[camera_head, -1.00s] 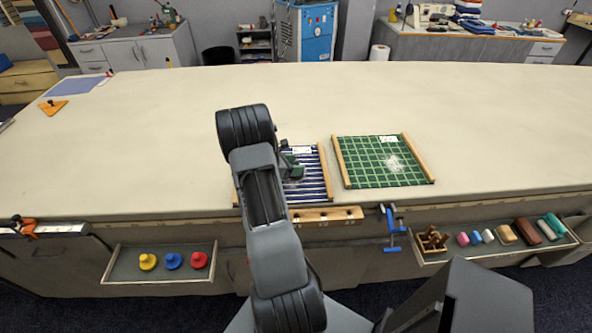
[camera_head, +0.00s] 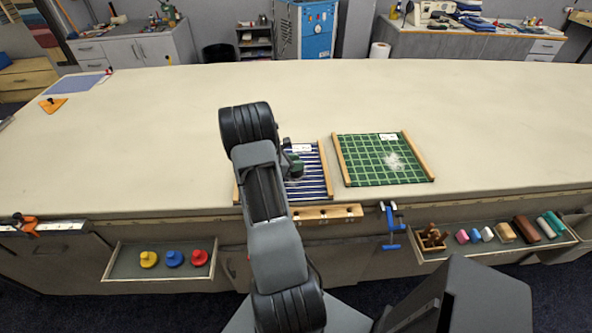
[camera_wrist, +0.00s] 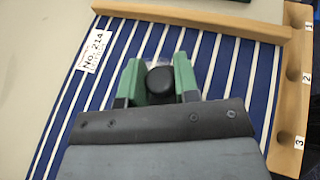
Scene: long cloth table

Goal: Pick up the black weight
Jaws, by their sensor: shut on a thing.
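The black weight (camera_wrist: 160,80) shows in the wrist view as a dark round knob between the two green fingers of my gripper (camera_wrist: 158,66). The fingers are shut on it from both sides. Its lower part is hidden by my gripper. In the head view my gripper (camera_head: 296,165) is over the blue-and-white striped cloth board (camera_head: 315,180), partly behind my arm. I cannot make out the weight clearly there, nor its exact height above the cloth. The striped board also shows in the wrist view (camera_wrist: 225,60), with a label reading No. 214.
A green checked board (camera_head: 370,170) lies right of the striped one. A wooden block with numbered holes (camera_head: 335,212) is at the table's front edge. A tray with yellow, blue and red weights (camera_head: 160,273) is front left. A tray of small blocks (camera_head: 490,252) is front right.

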